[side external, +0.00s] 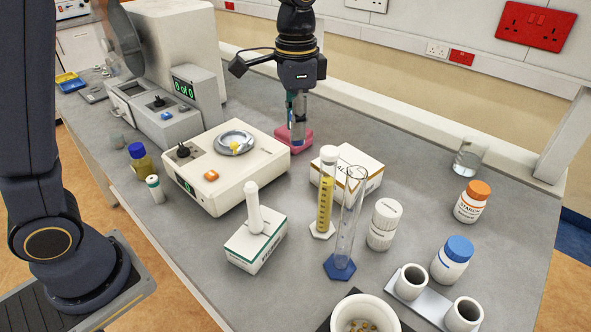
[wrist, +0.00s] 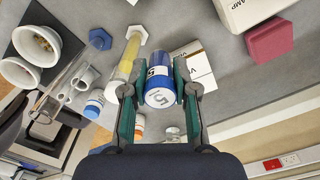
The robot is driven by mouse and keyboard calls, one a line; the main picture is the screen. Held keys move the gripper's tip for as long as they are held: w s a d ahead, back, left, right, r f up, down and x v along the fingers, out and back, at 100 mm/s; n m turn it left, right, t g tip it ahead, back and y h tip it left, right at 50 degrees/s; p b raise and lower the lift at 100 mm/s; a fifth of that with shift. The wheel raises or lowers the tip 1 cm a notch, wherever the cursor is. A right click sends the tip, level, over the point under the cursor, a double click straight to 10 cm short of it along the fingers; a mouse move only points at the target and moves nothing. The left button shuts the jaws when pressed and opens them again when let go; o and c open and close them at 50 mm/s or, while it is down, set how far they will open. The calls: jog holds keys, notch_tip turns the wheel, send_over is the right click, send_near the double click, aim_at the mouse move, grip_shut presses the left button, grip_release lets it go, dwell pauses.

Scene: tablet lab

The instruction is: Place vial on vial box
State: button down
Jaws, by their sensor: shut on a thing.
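My gripper (side external: 297,125) hangs at the back middle of the bench in the side view. In the wrist view its green-lined fingers (wrist: 155,80) are shut on a vial (wrist: 159,78) with a blue band and a white end marked with dark lettering. In the side view the fingers mostly hide the vial. The white vial box (side external: 357,164) lies on the bench to the right and nearer the side camera, apart from my gripper. The vial box also shows in the wrist view (wrist: 194,62), just right of the held vial and partly hidden by the finger.
A pink block (side external: 303,136) lies close by my gripper. A measuring cylinder of yellow liquid (side external: 325,195) and an empty glass cylinder (side external: 349,220) stand in front of the box. A white bottle (side external: 384,224) stands right of them. A balance (side external: 222,190) is at left.

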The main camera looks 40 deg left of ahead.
jog(key=w+f, duration=0.3)
jog(key=w, duration=0.1)
jog(key=w+d+f, duration=0.1)
jog(key=w+f, duration=0.2)
jog(key=w, duration=0.1)
jog(key=w+d+f, duration=0.1)
jog(key=w+f, duration=0.2)
jog(key=w, duration=0.1)
jog(key=shift+w+d+f, duration=0.15)
jog(key=shift+w, duration=0.1)
jog(key=shift+w+f, duration=0.15)
jog(key=shift+f, duration=1.55)
jog(key=shift+f, duration=0.1)
jog(key=c, duration=0.9)
grip_release()
